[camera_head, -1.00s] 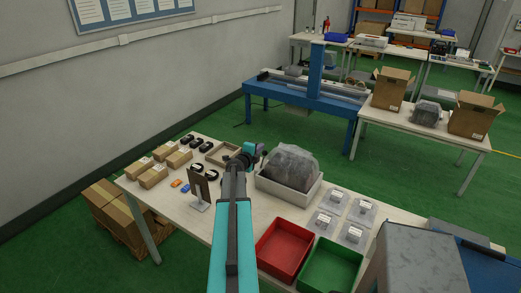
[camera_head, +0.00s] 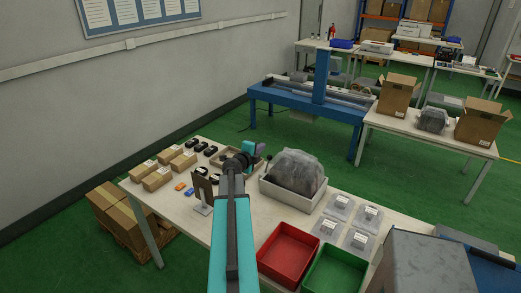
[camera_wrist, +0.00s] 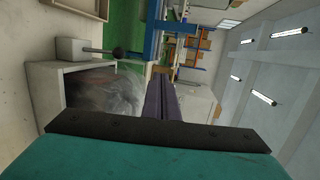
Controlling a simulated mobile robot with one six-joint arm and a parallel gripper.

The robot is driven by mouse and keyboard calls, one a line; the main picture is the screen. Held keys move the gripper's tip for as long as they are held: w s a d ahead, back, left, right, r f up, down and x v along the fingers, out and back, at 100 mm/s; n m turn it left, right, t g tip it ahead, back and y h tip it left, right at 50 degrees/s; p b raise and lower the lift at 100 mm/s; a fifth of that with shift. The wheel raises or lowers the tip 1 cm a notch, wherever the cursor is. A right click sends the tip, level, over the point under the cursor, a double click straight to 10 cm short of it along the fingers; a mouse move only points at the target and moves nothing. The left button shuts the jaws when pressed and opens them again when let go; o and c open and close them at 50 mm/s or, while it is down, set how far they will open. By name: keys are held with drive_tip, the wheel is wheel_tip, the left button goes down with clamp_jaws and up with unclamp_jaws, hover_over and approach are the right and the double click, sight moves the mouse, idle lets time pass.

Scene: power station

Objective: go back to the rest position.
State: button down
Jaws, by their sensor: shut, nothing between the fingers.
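My gripper (camera_head: 261,148) is at the end of my teal arm, above the far side of the work table (camera_head: 262,215), beside a grey bin (camera_head: 265,187) with a bagged dark item in it. In the wrist view my gripper's purple fingers (camera_wrist: 160,98) are together with nothing between them. The wrist picture is turned sideways. There the bin (camera_wrist: 45,92) with the clear bag and a lever with a black knob (camera_wrist: 118,52) lie to the left of the fingers.
A red tray (camera_head: 284,258) and a green tray (camera_head: 335,270) stand at the table's front right. Cartons (camera_head: 157,178) and black parts (camera_head: 200,147) lie at the left. A small stand (camera_head: 203,190) is near my arm.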

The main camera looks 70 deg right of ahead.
idle(0.3)
